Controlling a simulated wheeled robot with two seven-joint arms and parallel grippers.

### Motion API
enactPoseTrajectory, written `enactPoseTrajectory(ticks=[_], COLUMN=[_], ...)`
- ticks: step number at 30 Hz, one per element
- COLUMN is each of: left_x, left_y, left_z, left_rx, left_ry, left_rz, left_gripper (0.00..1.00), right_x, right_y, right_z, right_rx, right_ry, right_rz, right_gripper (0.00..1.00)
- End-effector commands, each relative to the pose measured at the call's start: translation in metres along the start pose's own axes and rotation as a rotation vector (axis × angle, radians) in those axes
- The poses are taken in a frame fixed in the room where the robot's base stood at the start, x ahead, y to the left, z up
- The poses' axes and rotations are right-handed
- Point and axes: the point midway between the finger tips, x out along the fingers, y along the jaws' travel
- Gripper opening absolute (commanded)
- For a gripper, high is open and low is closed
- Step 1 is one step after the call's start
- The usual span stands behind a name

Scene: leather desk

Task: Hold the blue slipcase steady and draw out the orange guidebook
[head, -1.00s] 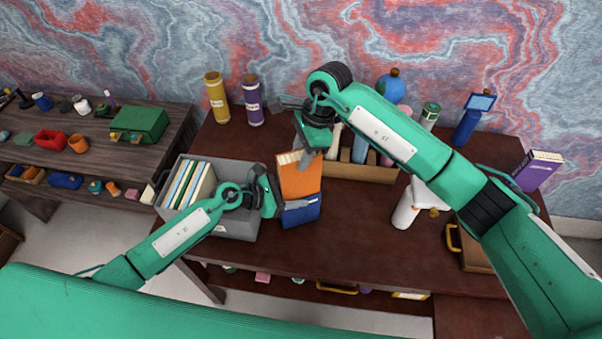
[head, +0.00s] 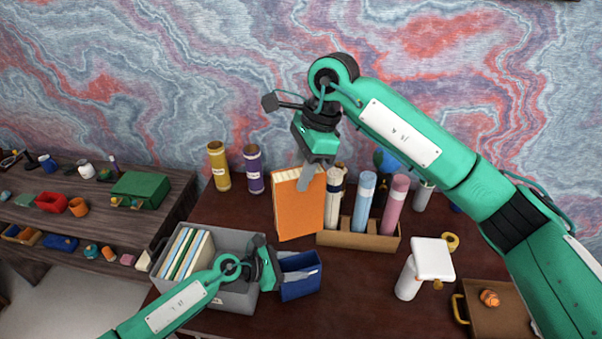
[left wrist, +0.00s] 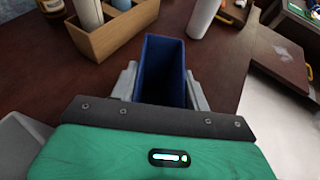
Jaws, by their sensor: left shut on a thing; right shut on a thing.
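The blue slipcase (head: 300,287) stands on the dark desk with its open top facing up. My left gripper (head: 290,277) is shut on it. In the left wrist view the slipcase (left wrist: 163,60) sits between both fingers of my left gripper (left wrist: 165,88), and its inside looks empty. The orange guidebook (head: 298,208) is out of the slipcase, upright and slightly tilted, above and behind it. My right gripper (head: 312,178) is shut on the guidebook's top edge. The pale page edges show along the top.
A grey bin (head: 232,299) with several books stands left of the slipcase. A wooden holder (head: 358,240) with several bottles is behind and right; a white-topped object (head: 432,258) stands farther right. Yellow (head: 218,167) and purple (head: 254,170) cylinders stand at the back.

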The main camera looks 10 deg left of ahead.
Motion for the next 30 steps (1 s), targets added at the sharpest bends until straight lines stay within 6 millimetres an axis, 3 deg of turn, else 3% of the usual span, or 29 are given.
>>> enactPoseTrajectory(ticks=[2, 3, 6, 17, 23, 30], left_x=[0.0, 0.0, 0.0, -0.004, -0.03, -0.078], left_y=[0.0, 0.0, 0.0, 0.0, 0.0, 0.0], left_z=[0.0, 0.0, 0.0, 0.0, -0.001, -0.002], left_rx=[-0.001, -0.001, -0.001, 0.0, 0.001, -0.001], left_ry=[0.0, 0.0, 0.0, 0.001, 0.003, 0.003], left_rz=[-0.001, -0.001, 0.0, 0.0, 0.0, 0.001], left_gripper=[0.23, 0.55, 0.72, 0.72, 0.72, 0.72], right_x=[-0.001, -0.001, 0.0, 0.0, 0.0, 0.0], right_y=[0.0, 0.0, 0.0, 0.0, 0.0, 0.0], right_z=[0.0, 0.0, 0.0, 0.0, 0.0, 0.0], right_rx=[-0.001, -0.001, -0.001, -0.001, -0.001, -0.001], right_ry=[-0.001, -0.001, -0.001, -0.001, -0.001, -0.001], right_rz=[-0.001, -0.001, -0.001, -0.001, -0.001, -0.001], right_gripper=[0.0, 0.0, 0.0, 0.0, 0.0, 0.0])
